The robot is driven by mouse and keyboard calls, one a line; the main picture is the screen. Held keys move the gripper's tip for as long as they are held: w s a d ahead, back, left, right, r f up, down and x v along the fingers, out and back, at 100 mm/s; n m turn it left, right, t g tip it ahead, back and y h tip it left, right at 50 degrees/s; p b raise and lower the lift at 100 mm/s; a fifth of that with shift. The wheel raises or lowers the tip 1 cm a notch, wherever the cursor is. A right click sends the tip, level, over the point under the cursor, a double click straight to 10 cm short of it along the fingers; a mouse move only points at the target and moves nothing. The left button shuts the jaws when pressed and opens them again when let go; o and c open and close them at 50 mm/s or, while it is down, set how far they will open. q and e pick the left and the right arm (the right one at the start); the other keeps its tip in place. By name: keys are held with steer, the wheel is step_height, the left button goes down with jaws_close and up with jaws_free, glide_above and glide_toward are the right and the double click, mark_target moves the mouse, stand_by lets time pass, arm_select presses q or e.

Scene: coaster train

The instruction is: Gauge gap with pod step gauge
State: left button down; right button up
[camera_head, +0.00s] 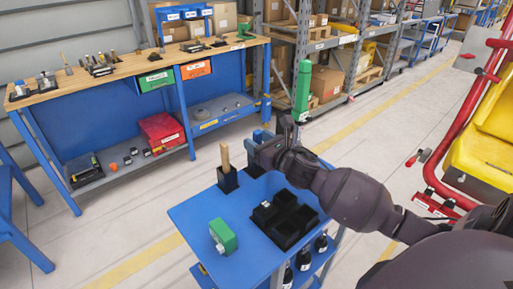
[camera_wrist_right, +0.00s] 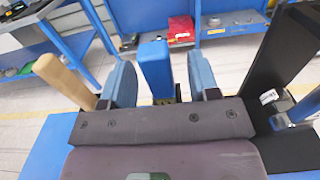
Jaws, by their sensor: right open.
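My right gripper (camera_head: 262,140) is over the far edge of a blue cart top (camera_head: 190,215). It is open. In the right wrist view its two blue-grey fingers (camera_wrist_right: 163,80) stand on either side of an upright blue block (camera_wrist_right: 156,68). A gap shows between the block and the right finger; I cannot tell whether the block touches either finger, or if it is the step gauge. A wooden handle (camera_head: 225,158) stands in a black holder (camera_head: 228,180) beside the gripper; the handle also shows in the right wrist view (camera_wrist_right: 63,80). My left gripper is out of view.
A black compartment tray (camera_head: 285,228) and a green block (camera_head: 223,236) are on the cart. A tall green post (camera_head: 302,90) rises behind my right wrist; its base is hidden. A workbench (camera_head: 130,68) stands at back left; a red frame with yellow seat (camera_head: 480,150) at right.

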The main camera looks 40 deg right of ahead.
steer(key=shift+c, duration=0.4)
jaws_close()
